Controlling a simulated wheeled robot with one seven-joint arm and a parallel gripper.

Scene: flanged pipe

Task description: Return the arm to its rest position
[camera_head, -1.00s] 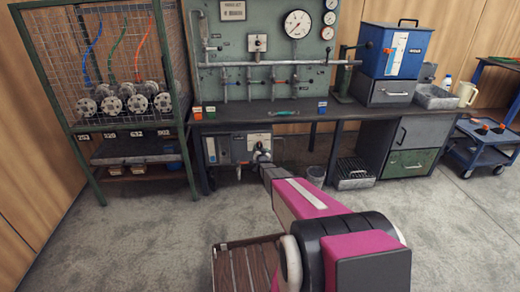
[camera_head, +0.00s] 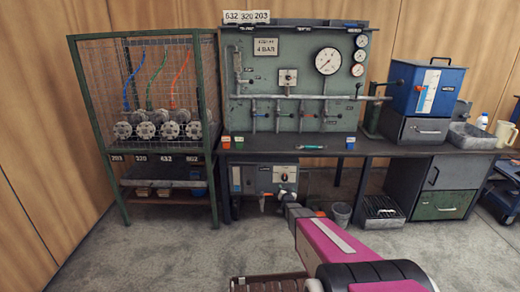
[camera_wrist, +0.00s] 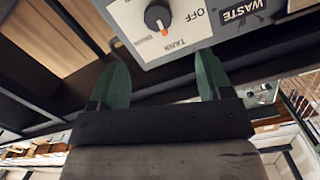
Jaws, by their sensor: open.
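My gripper (camera_wrist: 162,62) shows in the wrist view with its two green fingers apart and nothing between them. Beyond the fingertips is a pale control panel (camera_wrist: 187,40) with a black knob (camera_wrist: 157,15) marked TANK, OFF and DRAIN, and a WASTE label. I cannot tell whether the fingers touch the panel. In the head view my arm (camera_head: 335,243), magenta and grey, reaches forward from the lower right towards the control box (camera_head: 250,178) under the bench. The fingertips are hard to make out there.
The bench (camera_head: 290,148) carries a gauge board (camera_head: 300,100) and a blue tank (camera_head: 428,88). A mesh cage (camera_head: 97,80) with flanged fittings stands left.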

